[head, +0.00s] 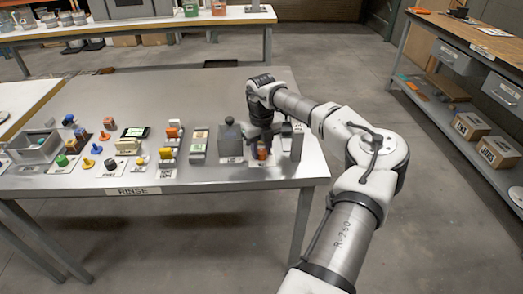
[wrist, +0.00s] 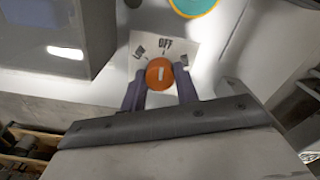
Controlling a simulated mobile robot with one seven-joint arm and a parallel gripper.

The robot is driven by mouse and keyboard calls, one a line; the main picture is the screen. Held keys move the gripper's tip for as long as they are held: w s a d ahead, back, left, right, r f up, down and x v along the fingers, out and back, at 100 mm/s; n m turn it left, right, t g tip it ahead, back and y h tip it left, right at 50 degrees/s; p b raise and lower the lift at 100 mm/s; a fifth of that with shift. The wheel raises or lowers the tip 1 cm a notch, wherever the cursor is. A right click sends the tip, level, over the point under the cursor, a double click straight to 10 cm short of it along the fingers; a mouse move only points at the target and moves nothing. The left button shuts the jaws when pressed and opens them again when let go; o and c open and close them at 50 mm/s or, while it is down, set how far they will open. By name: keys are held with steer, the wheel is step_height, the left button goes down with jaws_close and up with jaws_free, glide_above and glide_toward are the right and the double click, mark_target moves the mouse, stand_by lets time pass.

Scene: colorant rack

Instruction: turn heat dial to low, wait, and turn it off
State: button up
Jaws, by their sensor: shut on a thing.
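The heat dial (wrist: 160,73) is a round orange knob with a short white mark, on a pale plate (wrist: 178,47). The white mark stands close to upright, toward OFF. My gripper (wrist: 160,82) is shut on the dial, one dark finger on each side.
A dark grey box-shaped unit (head: 231,143) stands just left of the dial, and a small dark upright piece (head: 297,142) stands to its right. Coloured knobs, switches and a grey tray (head: 35,148) line the table's front. The table's back half (head: 170,88) is mostly clear.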

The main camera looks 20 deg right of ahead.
mark_target(262, 151)
steer(key=shift+m, duration=0.5)
steer(key=o, duration=1)
steer(key=shift+c, duration=0.2)
step_height(262, 151, up, 14)
steer(key=b, duration=0.2)
